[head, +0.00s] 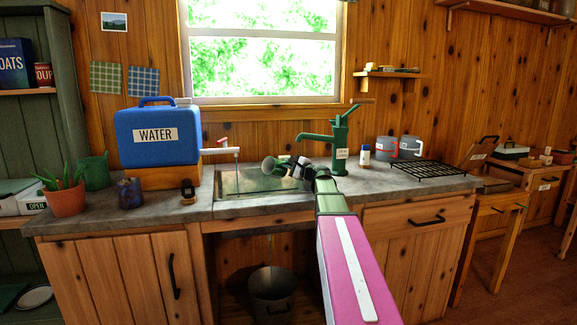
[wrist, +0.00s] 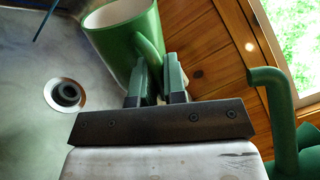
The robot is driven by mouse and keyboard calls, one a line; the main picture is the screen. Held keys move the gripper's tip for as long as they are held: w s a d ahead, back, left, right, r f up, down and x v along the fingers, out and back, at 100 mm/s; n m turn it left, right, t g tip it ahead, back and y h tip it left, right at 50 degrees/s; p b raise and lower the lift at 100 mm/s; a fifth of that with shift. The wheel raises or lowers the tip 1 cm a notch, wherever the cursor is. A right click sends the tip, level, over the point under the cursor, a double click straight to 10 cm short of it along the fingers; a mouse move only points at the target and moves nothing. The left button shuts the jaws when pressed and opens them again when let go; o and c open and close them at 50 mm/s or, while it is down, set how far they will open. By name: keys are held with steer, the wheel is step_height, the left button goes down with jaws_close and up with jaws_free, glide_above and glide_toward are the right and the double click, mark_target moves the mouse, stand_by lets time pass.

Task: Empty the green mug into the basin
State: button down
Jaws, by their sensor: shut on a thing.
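The green mug (wrist: 108,42) is in the wrist view, with its pale inside partly showing. My gripper (wrist: 155,82) is shut on its handle. The mug is strongly tilted, roughly on its side, above the basin. The basin (wrist: 35,125) is grey, with a round dark drain at the left of that view. I see no liquid leaving the mug, and its contents are hidden.
A green hand pump (head: 339,145) stands right of the basin, its spout near my gripper. A blue water container (head: 160,135) with a tap stands left. Grey mugs (head: 410,147) and a black rack (head: 430,172) are on the right counter. A bucket (head: 272,295) sits below.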

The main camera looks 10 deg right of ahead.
steer(key=shift+s+a+f+n+y, duration=0.2)
steer(key=shift+a+n, duration=0.1)
steer(key=shift+n, duration=0.45)
steer(key=shift+s+a+f+n+y, duration=0.1)
steer(key=shift+s+a+n+y, duration=0.15)
steer(key=shift+n, duration=0.5)
stand_by(1.0)
steer(key=shift+s+a+r+n, duration=0.15)
steer(key=shift+a+r+n, duration=0.1)
steer(key=shift+n, duration=0.35)
steer(key=shift+s+a+r+n, duration=0.1)
steer(key=shift+a+r+n, duration=0.1)
steer(key=shift+n, duration=0.4)
stand_by(0.7)
